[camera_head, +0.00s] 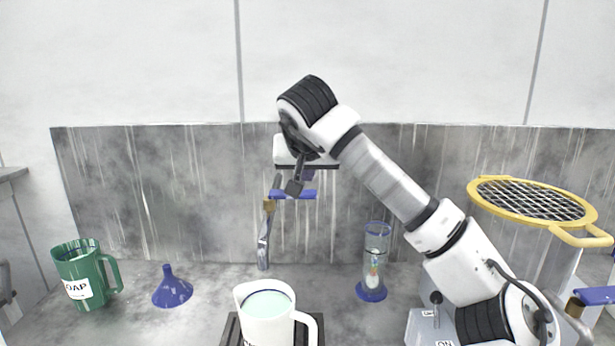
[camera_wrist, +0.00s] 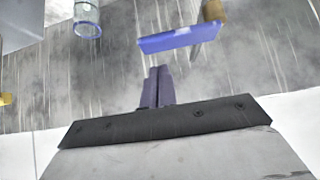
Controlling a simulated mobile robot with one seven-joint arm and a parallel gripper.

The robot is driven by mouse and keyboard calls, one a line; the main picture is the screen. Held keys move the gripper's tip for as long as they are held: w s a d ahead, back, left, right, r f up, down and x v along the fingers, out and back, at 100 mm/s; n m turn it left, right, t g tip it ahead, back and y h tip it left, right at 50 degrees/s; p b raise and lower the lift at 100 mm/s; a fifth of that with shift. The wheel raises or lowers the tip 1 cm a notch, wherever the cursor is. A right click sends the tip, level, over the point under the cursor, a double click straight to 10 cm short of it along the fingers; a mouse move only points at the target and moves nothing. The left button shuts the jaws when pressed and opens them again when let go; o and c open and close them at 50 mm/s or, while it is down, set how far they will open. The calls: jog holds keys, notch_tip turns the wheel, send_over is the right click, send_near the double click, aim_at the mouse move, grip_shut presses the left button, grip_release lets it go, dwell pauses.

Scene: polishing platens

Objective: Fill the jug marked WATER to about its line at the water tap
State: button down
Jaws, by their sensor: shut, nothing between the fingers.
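A white jug (camera_head: 252,318) stands at the bottom of the head view, handle to the right. Pale greenish liquid shows inside it; its lettering is cut off and I cannot see a fill line. Behind and above it is a tap with a brass body (camera_head: 269,206) and a flat blue lever (camera_head: 306,194). A grey strip hangs below the brass body; I cannot tell whether it is spout or water. My gripper (camera_head: 294,188) is shut and empty at the lever, which it partly covers. In the wrist view the shut fingers (camera_wrist: 158,86) point just below the blue lever (camera_wrist: 180,37); contact is unclear.
The jug stands on a dark base (camera_head: 230,332). A green SOAP mug (camera_head: 78,280) and a blue funnel (camera_head: 172,290) are at the left. A glass cylinder with a blue foot (camera_head: 371,292) and a yellow-rimmed mesh sieve (camera_head: 485,204) are at the right. Another blue lever (camera_head: 597,295) is at the right edge.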

jog(key=shift+f, duration=1.05)
